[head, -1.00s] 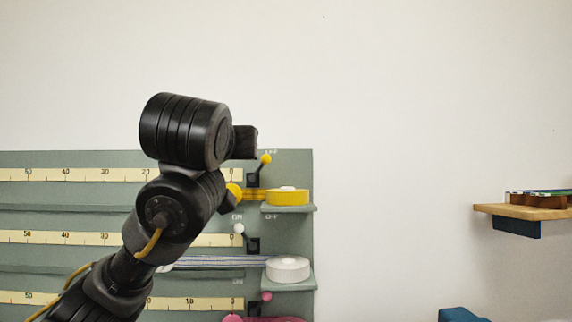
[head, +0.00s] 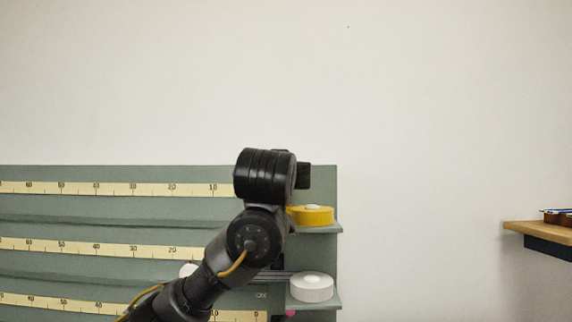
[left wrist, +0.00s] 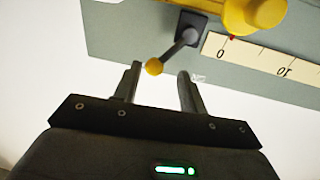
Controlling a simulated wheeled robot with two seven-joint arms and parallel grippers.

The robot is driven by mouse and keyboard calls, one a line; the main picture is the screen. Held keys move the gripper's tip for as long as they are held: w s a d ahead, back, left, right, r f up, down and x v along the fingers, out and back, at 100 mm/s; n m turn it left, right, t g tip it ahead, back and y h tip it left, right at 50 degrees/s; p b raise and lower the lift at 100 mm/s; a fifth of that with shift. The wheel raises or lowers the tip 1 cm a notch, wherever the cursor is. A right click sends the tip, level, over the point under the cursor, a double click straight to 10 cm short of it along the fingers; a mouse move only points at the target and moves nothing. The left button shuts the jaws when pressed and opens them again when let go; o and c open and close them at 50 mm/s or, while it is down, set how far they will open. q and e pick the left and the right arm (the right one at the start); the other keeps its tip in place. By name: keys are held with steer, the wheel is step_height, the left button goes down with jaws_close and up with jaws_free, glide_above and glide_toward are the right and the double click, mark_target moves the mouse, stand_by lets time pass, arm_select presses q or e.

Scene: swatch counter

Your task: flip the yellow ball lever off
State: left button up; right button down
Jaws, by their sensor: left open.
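The yellow ball lever shows in the left wrist view, its small yellow ball (left wrist: 154,67) on a dark stem from a dark block. There the stem leans left, towards the near board edge; a small pale label, unreadable, lies on the other side. My left gripper (left wrist: 159,73) is open, with the ball between its fingertips, nearer the left one. I cannot tell whether a finger touches it. In the head view my left wrist hides the lever and my fingers. My right gripper is not in view.
The grey-green board (head: 120,208) carries ruler strips and ledges. A yellow tape roll (head: 311,217) sits on a ledge beside my left wrist; it also shows in the left wrist view (left wrist: 255,12). A white roll (head: 311,288) is below. A wooden shelf (head: 540,231) is far right.

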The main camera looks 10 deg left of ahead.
arm_select(q)
steer(key=shift+w+a, duration=0.15)
steer(key=shift+w, duration=0.35)
jaws_close()
steer(key=shift+d+f+m+b, duration=0.2)
steer(key=shift+d+m+b, duration=0.05)
steer(key=shift+m+b, duration=0.05)
steer(key=shift+d+f+m+b, duration=0.15)
steer(key=shift+d+m+b, duration=0.2)
steer(key=shift+m, duration=0.55)
jaws_free()
steer(key=shift+w, duration=0.1)
